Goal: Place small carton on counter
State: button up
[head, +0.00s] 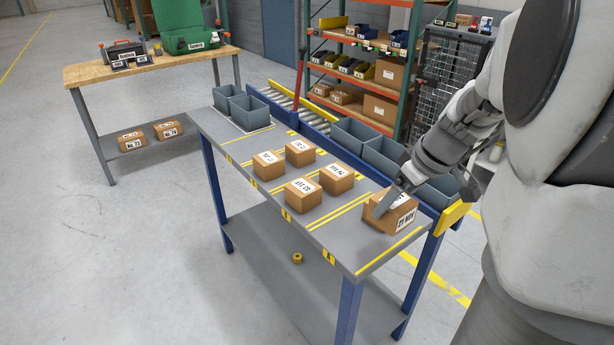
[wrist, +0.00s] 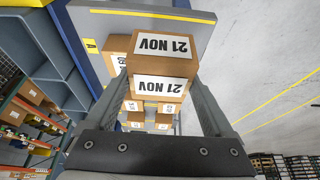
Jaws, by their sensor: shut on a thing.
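The small carton (head: 388,215) is a brown box with white labels. It is at the right end of the grey counter (head: 345,240); I cannot tell whether it rests on the top or is just above it. My gripper (head: 386,203) is shut on it from above, with a finger along its side. In the wrist view the carton (wrist: 160,68) sits between both fingers of my gripper (wrist: 162,85), its labels reading 21 NOV. Several similar cartons (head: 303,192) stand on the counter to the left.
Grey bins (head: 362,138) line the counter's back edge, beside a roller conveyor (head: 290,103). Yellow stripes divide the counter top. A wooden workbench (head: 150,66) stands at the back left, and an orange shelf rack (head: 408,70) behind. The counter's front right edge is close to the carton.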

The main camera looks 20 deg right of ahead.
jog(key=w+a+f, duration=0.1)
jog(key=a, duration=0.1)
jog(key=w+a+f, duration=0.4)
jog(key=shift+a, duration=0.3)
jog(key=shift+f+b, duration=0.55)
jog(key=shift+f, duration=1.5)
jog(key=o, duration=1.5)
jog(key=shift+c, duration=0.2)
jog(key=p+v, duration=0.2)
jog(key=v, duration=1)
